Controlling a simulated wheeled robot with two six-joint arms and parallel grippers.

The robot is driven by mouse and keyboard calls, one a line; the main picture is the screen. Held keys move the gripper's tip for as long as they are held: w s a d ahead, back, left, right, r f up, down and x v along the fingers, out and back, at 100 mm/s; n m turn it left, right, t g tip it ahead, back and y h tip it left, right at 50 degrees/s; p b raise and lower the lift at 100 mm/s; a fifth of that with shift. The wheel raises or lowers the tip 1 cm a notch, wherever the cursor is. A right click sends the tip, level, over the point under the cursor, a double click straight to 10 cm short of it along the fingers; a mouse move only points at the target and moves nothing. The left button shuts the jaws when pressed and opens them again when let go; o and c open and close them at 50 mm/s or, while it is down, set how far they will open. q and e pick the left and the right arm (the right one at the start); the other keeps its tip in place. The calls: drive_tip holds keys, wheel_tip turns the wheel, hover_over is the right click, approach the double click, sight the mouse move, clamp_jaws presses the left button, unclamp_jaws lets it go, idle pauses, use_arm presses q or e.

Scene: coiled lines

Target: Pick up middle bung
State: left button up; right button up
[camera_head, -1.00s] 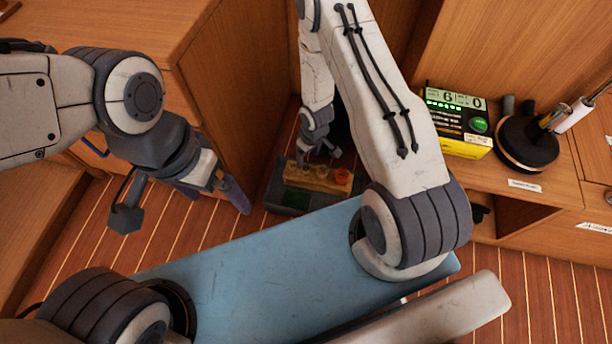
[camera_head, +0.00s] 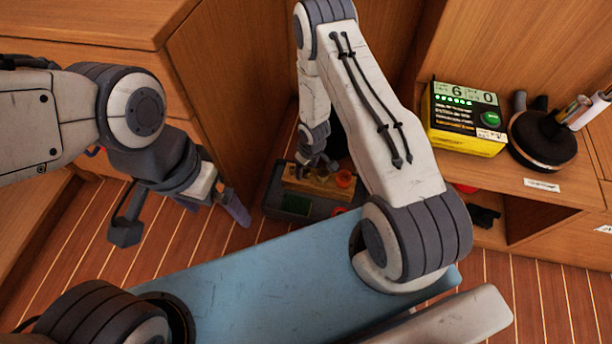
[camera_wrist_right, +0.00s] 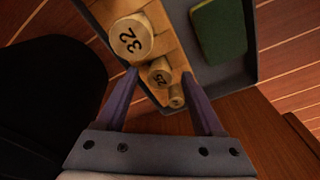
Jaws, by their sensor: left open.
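Bungs stand in a row on a wooden block (camera_wrist_right: 180,50) in a grey tray. In the right wrist view they are a large one marked 32 (camera_wrist_right: 130,37), the middle bung marked 25 (camera_wrist_right: 160,73) and a small one (camera_wrist_right: 176,97). My right gripper (camera_wrist_right: 160,74) is open, its purple fingertips on either side of the middle bung; I cannot tell if they touch it. My left gripper (camera_head: 182,220) is open and empty above the floor.
The tray (camera_head: 272,200) also holds a green pad (camera_wrist_right: 218,32). A wooden cabinet (camera_head: 225,90) stands close on the left. On the right bench are a yellow-black meter (camera_head: 465,118) and a dark round holder (camera_head: 542,140). My blue base lies in front.

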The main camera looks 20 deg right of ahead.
clamp_jaws()
drive_tip(key=shift+r, duration=0.1)
drive_tip(key=shift+r+p, duration=0.5)
drive_tip(key=shift+r, duration=0.05)
wheel_tip(320, 180, up, 6)
drive_tip(key=p, duration=0.4)
drive_tip(key=s+a+p, duration=0.3)
drive_tip(key=s+a, duration=0.7)
drive_tip(key=s, duration=0.5)
drive_tip(key=shift+f, duration=0.15)
